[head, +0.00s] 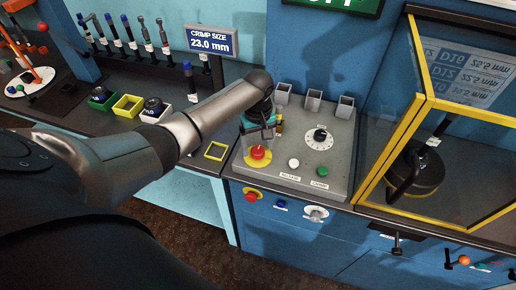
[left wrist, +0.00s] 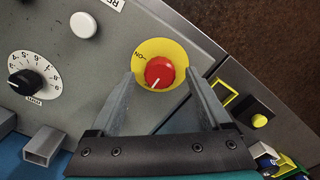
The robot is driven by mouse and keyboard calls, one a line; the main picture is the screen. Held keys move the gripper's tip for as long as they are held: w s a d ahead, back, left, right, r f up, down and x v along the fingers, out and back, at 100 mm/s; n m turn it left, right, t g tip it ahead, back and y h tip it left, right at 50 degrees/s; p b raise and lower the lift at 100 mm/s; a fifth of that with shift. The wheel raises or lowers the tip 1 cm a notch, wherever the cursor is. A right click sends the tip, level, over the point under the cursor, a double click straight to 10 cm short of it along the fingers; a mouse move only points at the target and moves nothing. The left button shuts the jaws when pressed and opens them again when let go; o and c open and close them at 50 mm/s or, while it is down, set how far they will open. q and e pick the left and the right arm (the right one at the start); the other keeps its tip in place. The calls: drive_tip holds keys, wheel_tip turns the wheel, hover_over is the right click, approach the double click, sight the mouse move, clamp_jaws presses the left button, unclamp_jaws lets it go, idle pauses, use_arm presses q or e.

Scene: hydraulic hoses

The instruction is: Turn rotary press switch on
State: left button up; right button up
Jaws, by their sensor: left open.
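The rotary switch is a red knob (head: 258,152) on a yellow disc, on the sloped grey panel. In the left wrist view the red knob (left wrist: 159,72) shows a white pointer line aimed to the lower left. An "ON" mark (left wrist: 139,56) is printed on the disc at the knob's upper left. My left gripper (head: 258,141) is over the knob, open and empty. In the left wrist view its fingertips (left wrist: 160,76) are on either side of the knob, with a gap to it on both sides. Their height above the panel is hard to judge. My right gripper is not in view.
A black dial (head: 320,136), a white button (head: 293,164) and a green button (head: 322,172) share the panel. Grey square holders (head: 314,101) line its back edge. A yellow-framed glass enclosure (head: 420,100) stands to the right. Another red knob (head: 251,196) is on the cabinet front.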

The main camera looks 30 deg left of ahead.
use_arm(q)
drive_tip(key=shift+f, duration=0.6)
clamp_jaws()
idle(0.3)
